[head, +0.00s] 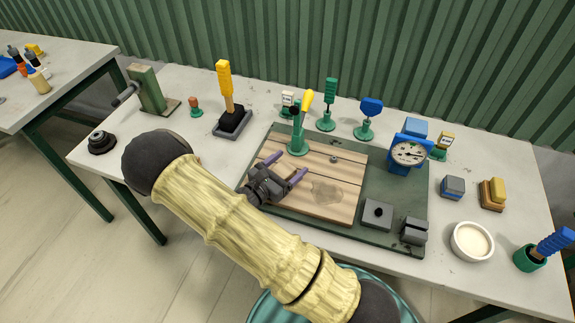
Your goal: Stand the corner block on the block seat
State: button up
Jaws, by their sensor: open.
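My gripper (288,166) is open, with two purple fingers spread apart over the left part of the wooden board (315,205). Nothing shows between the fingers. A dark grey block with a notched, stepped shape (414,231) sits at the front right corner of the green mat; it looks like the corner block. A flat dark grey square piece with a small dark spot on top (376,213) lies to its left, apart from it; it may be the block seat. Both are to the right of my gripper and clear of it. The names of these two are not certain from this view.
A green stand with a yellow top (298,138) rises just beyond my fingers. A blue dial gauge (409,152) stands at the mat's back right. A white bowl (472,241) and a grey-blue block (453,187) lie right of the green mat (393,187).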

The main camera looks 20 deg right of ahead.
jog(key=shift+s+a, duration=0.1)
jog(key=shift+a, duration=0.1)
jog(key=shift+p+v, duration=0.6)
jog(key=shift+v, duration=2.4)
jog(key=shift+s+a, duration=0.45)
jog(key=shift+a, duration=0.2)
jog(key=b+v, duration=0.2)
jog(key=v, duration=1.5)
jog(key=shift+s+a, duration=0.15)
jog(key=shift+a, duration=0.05)
